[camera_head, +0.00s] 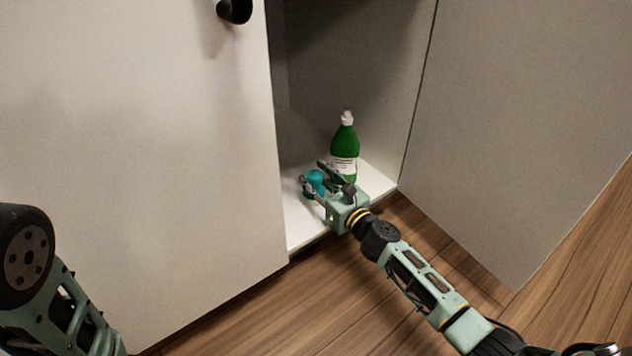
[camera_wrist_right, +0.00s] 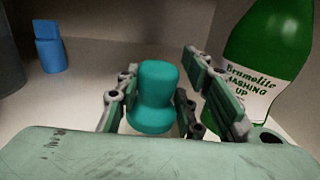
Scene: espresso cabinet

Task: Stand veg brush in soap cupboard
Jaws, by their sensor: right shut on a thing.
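The veg brush (camera_head: 314,182) is a small teal object with a rounded top. It is at the front of the open cupboard's white floor (camera_head: 301,228). My right gripper (camera_head: 323,180) is shut on it, and in the right wrist view the brush (camera_wrist_right: 154,95) looks upright between the fingers (camera_wrist_right: 155,100). Its lower end is hidden by the gripper, so I cannot tell if it touches the floor. A green soap bottle (camera_head: 344,146) with a white cap stands just behind the gripper; its label shows in the right wrist view (camera_wrist_right: 250,90). My left gripper is out of view.
A closed white door (camera_head: 130,150) is left of the opening, and an open door panel (camera_head: 520,120) is on the right. In the right wrist view, a blue object (camera_wrist_right: 49,47) stands deeper inside, beside a dark grey thing (camera_wrist_right: 8,62) at the left edge.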

